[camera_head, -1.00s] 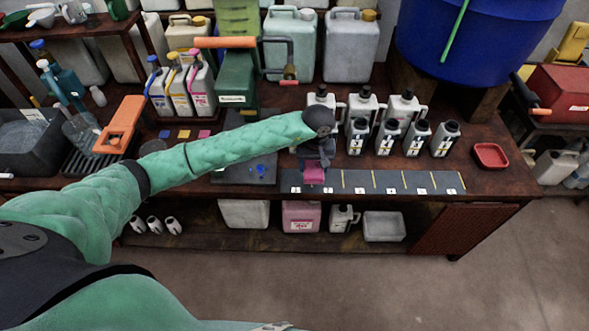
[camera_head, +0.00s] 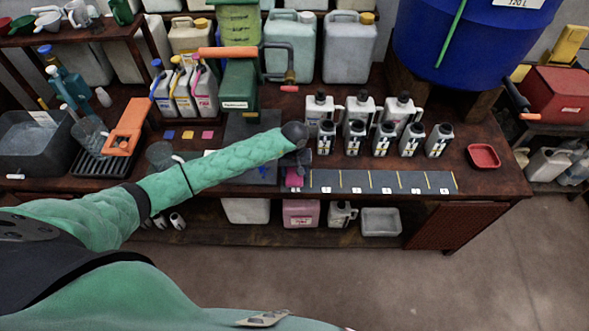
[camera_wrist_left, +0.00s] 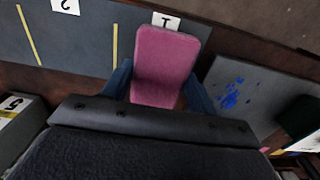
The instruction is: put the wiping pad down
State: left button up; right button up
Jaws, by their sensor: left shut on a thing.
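The wiping pad is a pink block (camera_wrist_left: 163,62) held between the fingers of my left gripper (camera_wrist_left: 160,88) in the left wrist view. It hangs over the dark numbered strip, beside the card marked 1 (camera_wrist_left: 166,20). In the head view my left gripper (camera_head: 294,172) is at the left end of the strip (camera_head: 390,182), and a bit of the pink pad (camera_head: 293,182) shows below it. Whether the pad touches the strip cannot be told. My right gripper is not in view.
Several white bottles with dark caps (camera_head: 355,136) stand close to the right of my left gripper. A grey board with blue spots (camera_wrist_left: 232,88) lies beside the strip. A red tray (camera_head: 484,156) is at the far right. The strip's right part is clear.

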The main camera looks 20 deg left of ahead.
pick_arm(q)
jog(key=shift+f, duration=0.3)
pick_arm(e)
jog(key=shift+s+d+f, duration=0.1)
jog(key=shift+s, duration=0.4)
pick_arm(q)
jog(key=shift+f, duration=0.1)
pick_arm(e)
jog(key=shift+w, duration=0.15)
pick_arm(q)
jog(key=o, duration=0.9)
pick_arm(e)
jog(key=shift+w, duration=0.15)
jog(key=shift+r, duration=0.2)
